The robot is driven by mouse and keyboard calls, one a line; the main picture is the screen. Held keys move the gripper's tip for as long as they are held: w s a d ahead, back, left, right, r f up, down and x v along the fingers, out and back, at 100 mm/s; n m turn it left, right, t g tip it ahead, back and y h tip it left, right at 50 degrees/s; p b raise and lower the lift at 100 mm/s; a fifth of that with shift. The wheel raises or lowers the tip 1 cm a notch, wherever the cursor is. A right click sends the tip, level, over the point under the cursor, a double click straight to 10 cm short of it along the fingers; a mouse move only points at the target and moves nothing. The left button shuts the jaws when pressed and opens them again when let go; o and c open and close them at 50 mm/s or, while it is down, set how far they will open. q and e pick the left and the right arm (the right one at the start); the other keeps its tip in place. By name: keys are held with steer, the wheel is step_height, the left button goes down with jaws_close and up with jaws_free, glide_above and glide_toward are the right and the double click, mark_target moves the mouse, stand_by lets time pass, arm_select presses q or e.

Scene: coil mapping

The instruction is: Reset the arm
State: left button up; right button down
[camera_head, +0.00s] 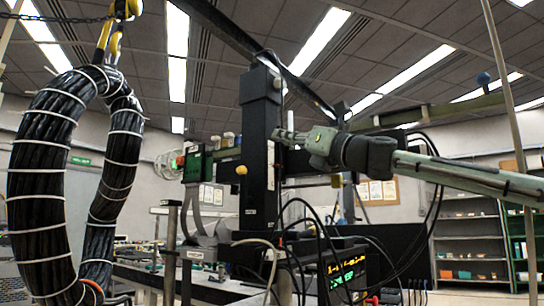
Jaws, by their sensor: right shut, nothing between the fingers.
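My right arm comes in from the right edge, a long grey-green link with a dark joint. It ends in my right gripper (280,134), whose fingers point left and are shut with nothing between them. In the picture the gripper overlaps the space just right of a tall black column (258,150); I cannot tell whether they touch. My left gripper is not in view.
A thick black cable coil (48,170) with white ties hangs at the left from a yellow hook (116,30). Loose black cables and a display (347,277) are below the gripper. Shelves (467,240) stand at the back right. A thin pole (506,120) rises at the right.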

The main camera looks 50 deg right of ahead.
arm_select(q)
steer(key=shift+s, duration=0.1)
arm_select(e)
steer(key=shift+s+r, duration=0.55)
steer(key=shift+s, duration=0.05)
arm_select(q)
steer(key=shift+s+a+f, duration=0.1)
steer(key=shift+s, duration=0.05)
arm_select(e)
steer(key=shift+a, duration=0.1)
